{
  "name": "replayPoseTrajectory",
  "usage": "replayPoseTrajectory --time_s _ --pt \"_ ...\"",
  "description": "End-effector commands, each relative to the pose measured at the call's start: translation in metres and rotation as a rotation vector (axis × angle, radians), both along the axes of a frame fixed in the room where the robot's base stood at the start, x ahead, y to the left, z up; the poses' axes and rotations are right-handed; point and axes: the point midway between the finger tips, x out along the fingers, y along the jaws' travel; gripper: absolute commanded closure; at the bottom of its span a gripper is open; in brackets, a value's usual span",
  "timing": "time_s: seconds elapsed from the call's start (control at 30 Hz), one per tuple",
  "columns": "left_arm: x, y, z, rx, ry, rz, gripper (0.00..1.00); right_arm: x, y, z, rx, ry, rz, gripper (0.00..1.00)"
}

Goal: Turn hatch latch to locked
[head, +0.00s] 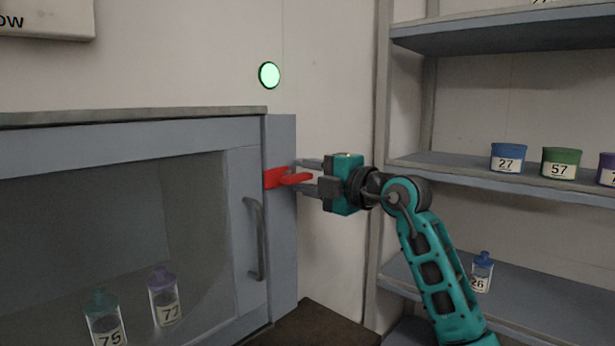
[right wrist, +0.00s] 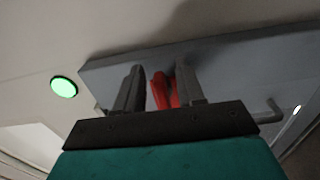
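The hatch (head: 246,165) is a grey-framed door with a clear pane and a bar handle (head: 256,240), and it looks closed. The red latch (head: 287,179) sits on the frame at the hatch's right edge, its lever pointing roughly sideways to the right. My right gripper (head: 306,177) reaches the latch from the right, with a finger on either side of the lever. In the right wrist view the red latch (right wrist: 160,90) shows between the fingers, with a gap beside the left finger; contact with the right finger is unclear. My left gripper is out of view.
A round green light (head: 269,75) glows on the wall above the latch. Bottles (head: 165,300) stand behind the hatch pane. Shelves (head: 450,168) with numbered jars (head: 508,158) and a bottle (head: 481,272) stand at the right, close to my right arm.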

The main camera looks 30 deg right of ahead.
Motion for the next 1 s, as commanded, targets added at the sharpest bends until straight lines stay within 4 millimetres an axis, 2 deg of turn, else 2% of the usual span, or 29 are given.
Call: replayPoseTrajectory --time_s 0.2,0.33,0.8,1.0 --pt "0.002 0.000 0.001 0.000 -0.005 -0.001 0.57 -0.001 0.000 0.000 -0.001 0.000 0.000 0.62" --pt "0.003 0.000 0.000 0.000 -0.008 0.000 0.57 -0.012 -0.004 -0.001 0.000 -0.001 0.000 0.62" --pt "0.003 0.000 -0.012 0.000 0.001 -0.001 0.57 -0.102 -0.035 -0.002 -0.002 0.000 -0.001 0.62" --pt "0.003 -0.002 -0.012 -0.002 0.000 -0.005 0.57 -0.119 -0.041 0.000 -0.001 0.000 0.000 0.62"
